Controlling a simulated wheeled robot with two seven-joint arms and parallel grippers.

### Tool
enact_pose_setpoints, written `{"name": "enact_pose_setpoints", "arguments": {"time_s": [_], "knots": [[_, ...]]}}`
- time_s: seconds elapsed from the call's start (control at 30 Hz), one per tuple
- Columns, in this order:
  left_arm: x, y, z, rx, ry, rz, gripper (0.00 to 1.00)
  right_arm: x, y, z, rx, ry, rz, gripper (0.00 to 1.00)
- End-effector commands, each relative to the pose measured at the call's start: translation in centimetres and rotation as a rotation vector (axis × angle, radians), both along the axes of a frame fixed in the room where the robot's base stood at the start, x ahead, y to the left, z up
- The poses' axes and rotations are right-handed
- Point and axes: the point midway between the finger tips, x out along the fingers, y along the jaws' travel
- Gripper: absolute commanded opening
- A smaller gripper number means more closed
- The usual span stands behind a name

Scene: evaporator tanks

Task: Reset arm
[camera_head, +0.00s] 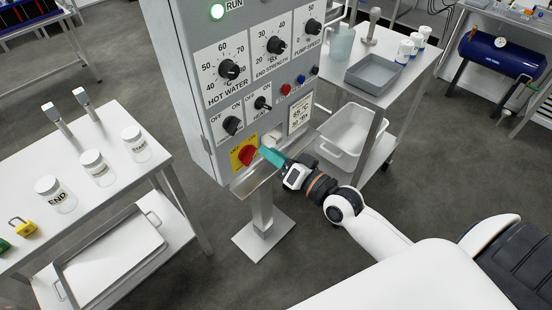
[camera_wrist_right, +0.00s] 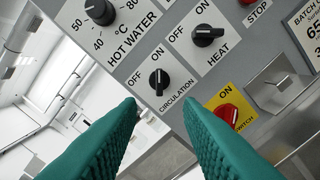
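My right gripper (camera_head: 268,156) reaches in from the lower right and is in front of the lower part of the grey control cabinet (camera_head: 183,70). Its two teal fingers also show in the right wrist view (camera_wrist_right: 159,103), apart with nothing between them. In that view the circulation knob (camera_wrist_right: 159,80) appears just beyond the gap between the fingertips. The red main switch on its yellow plate (camera_head: 246,154) is close to the fingers in the head view; it also shows in the wrist view (camera_wrist_right: 229,114). My left gripper is not in view.
A narrow metal ledge (camera_head: 254,180) juts out below the panel. A left table (camera_head: 110,118) holds labelled jars and a yellow padlock (camera_head: 22,227). A right cart (camera_head: 398,84) bears a grey tray (camera_head: 374,75); a white tub (camera_head: 346,138) sits on its lower shelf.

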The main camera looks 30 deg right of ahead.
Motion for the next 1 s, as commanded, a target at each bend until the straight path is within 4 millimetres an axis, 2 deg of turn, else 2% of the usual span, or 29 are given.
{"name": "enact_pose_setpoints", "arguments": {"time_s": [0.13,0.57,0.67,0.77,0.83,0.87,1.0], "knots": [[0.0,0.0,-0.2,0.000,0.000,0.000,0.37,-0.7,-0.2,0.0,0.000,-0.001,0.001,0.33],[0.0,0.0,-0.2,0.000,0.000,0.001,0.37,-0.7,-0.2,0.1,0.000,-0.001,0.000,0.33],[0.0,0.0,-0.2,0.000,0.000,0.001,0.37,-0.6,-0.3,-0.4,-0.006,0.007,-0.004,0.33],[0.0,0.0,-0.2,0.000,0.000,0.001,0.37,-0.3,-1.0,-3.1,-0.042,0.048,-0.027,0.33],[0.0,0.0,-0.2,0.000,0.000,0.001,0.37,-0.1,-1.8,-6.7,-0.094,0.103,-0.052,0.33],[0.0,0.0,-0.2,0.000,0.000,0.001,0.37,-0.1,-2.2,-8.6,-0.122,0.134,-0.064,0.33],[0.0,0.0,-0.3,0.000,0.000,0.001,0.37,-1.6,-4.0,-19.0,-0.281,0.303,-0.101,0.33]]}}
